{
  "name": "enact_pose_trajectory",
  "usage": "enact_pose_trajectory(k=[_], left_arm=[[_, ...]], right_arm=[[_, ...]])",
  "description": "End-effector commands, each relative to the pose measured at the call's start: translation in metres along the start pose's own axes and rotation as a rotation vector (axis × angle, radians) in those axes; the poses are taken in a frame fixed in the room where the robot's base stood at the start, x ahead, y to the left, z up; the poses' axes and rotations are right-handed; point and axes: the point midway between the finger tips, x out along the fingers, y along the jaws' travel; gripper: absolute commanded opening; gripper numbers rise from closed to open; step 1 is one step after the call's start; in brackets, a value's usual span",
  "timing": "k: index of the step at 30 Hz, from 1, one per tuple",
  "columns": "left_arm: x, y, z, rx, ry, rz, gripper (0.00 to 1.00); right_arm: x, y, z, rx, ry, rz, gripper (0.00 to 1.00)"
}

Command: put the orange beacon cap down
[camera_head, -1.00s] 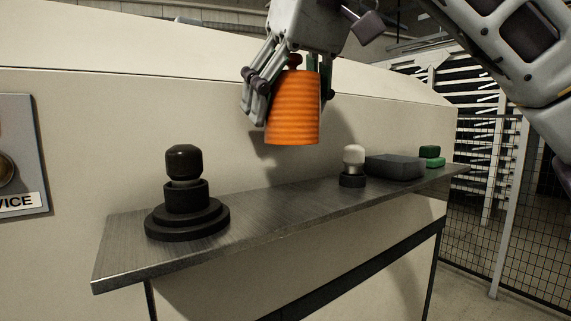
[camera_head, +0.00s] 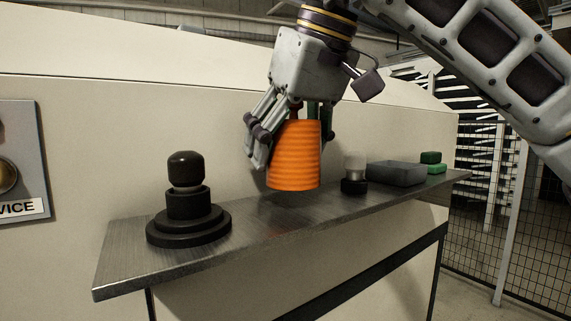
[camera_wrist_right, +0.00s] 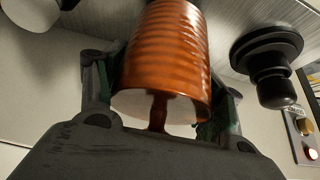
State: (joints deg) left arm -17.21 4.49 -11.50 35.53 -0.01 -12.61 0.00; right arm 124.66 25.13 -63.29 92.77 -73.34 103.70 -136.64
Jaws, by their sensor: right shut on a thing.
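The orange beacon cap (camera_head: 294,157) is a ribbed, tapered cup, held upright with its wide end down. My right gripper (camera_head: 292,128) is shut on it from above. The cap hangs a little above the middle of the metal shelf (camera_head: 270,229); a soft shadow lies below it. In the right wrist view the cap (camera_wrist_right: 168,50) fills the space between the fingers, with a reddish stem (camera_wrist_right: 158,112) at its near end. My left gripper is not in view.
A black stepped base with a dark knob (camera_head: 187,205) stands at the shelf's left. To the right are a white-topped lamp (camera_head: 354,170), a grey block (camera_head: 396,173) and green pieces (camera_head: 432,163). The shelf between base and lamp is clear. A cream wall (camera_head: 100,130) stands behind.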

Motion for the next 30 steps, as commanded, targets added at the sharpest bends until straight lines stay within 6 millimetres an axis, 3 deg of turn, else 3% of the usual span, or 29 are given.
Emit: enact_pose_trajectory(k=[9, 24, 25, 30], left_arm=[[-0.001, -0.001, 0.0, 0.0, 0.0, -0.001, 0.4], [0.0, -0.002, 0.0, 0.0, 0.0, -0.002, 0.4], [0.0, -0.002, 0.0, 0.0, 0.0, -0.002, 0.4], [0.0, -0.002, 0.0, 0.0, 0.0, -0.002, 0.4]], right_arm=[[0.023, 0.001, 0.013, 0.0, -0.001, 0.0, 0.45], [0.027, 0.0, 0.015, -0.001, -0.001, 0.0, 0.45], [0.027, 0.0, 0.015, -0.001, -0.001, 0.001, 0.71], [0.026, 0.0, 0.015, 0.0, -0.001, 0.001, 0.9]])
